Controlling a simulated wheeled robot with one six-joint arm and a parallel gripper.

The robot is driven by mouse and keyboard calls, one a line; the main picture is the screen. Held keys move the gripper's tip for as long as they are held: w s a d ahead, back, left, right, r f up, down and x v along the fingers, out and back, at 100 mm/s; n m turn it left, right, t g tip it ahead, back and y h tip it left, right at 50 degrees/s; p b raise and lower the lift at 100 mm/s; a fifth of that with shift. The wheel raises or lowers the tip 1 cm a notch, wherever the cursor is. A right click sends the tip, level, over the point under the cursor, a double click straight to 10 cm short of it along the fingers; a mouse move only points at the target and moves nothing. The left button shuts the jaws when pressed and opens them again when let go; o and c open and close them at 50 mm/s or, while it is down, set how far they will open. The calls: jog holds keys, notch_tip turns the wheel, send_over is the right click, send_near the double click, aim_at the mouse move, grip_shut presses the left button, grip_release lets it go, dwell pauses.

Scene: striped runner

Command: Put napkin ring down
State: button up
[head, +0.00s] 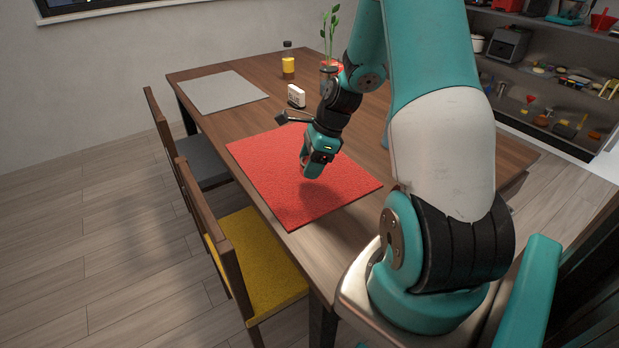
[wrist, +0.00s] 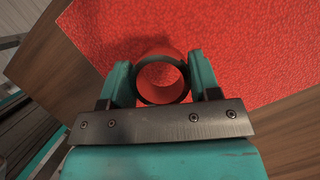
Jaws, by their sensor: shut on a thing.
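The napkin ring (wrist: 163,54) is a round band with a dark rim and a reddish inside, seen between the fingers in the wrist view. My gripper (wrist: 162,80) is shut on it, one teal finger on each side. In the head view my gripper (head: 308,172) is over the red mat (head: 275,190) on the wooden table. The ring is mostly hidden there by the gripper. I cannot tell whether the ring touches the mat or is held just above it.
A grey mat (head: 222,91) lies at the table's far left. A yellow bottle (head: 288,62), a small white box-like thing (head: 296,95) and a potted plant (head: 331,40) stand behind the red mat. A yellow-seated chair (head: 255,262) and a grey-seated chair (head: 205,160) stand along the left edge.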

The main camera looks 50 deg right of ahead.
aim_at(305, 186)
jog(key=shift+f, duration=2.1)
jog(key=shift+f, duration=0.15)
jog(key=o, duration=0.9)
